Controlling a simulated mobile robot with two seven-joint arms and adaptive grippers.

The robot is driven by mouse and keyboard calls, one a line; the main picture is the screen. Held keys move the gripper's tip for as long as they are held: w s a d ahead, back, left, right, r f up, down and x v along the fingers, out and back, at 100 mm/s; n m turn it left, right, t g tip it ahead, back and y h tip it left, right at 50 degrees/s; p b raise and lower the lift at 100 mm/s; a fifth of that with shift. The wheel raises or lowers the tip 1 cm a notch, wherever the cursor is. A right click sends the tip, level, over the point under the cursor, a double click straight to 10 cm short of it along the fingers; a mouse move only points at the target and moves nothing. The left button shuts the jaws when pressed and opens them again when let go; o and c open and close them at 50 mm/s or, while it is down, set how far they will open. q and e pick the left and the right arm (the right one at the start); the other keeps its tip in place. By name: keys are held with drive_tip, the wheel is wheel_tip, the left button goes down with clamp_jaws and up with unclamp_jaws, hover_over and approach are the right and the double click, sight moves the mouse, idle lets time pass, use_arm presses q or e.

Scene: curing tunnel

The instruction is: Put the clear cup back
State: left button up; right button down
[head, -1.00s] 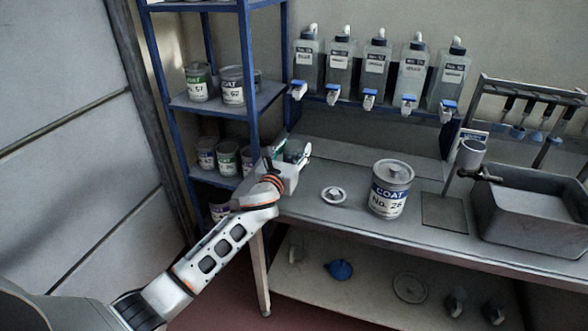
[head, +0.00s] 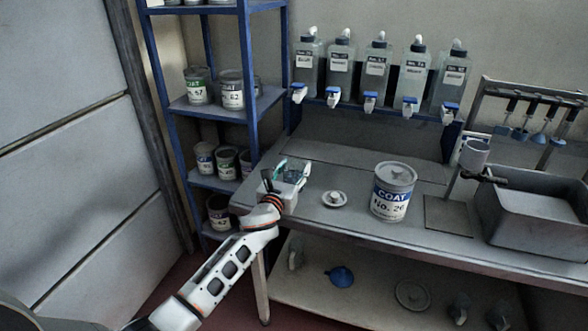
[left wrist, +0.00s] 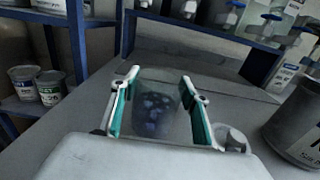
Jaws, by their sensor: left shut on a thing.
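My left gripper (head: 290,172) is low over the left end of the workbench (head: 330,215). In the left wrist view its teal-padded fingers (left wrist: 160,105) stand on both sides of the clear cup (left wrist: 157,112), and it is shut on the cup. The cup is see-through and upright relative to the gripper, with dark bluish patches showing in or through it. In the head view the fingers mostly hide the cup. I cannot tell whether its base touches the bench. My right gripper is not in view.
A small white lid-like disc (head: 334,199) and a coat can (head: 393,190) stand to the right of the gripper. A grey basin (head: 535,215) is farther right. Dispenser bottles (head: 375,70) hang above the bench. A blue shelf rack (head: 190,108) with cans stands at left.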

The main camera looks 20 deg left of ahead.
use_arm(q)
drive_tip(key=o, duration=1.3)
drive_tip(key=shift+o, duration=0.2)
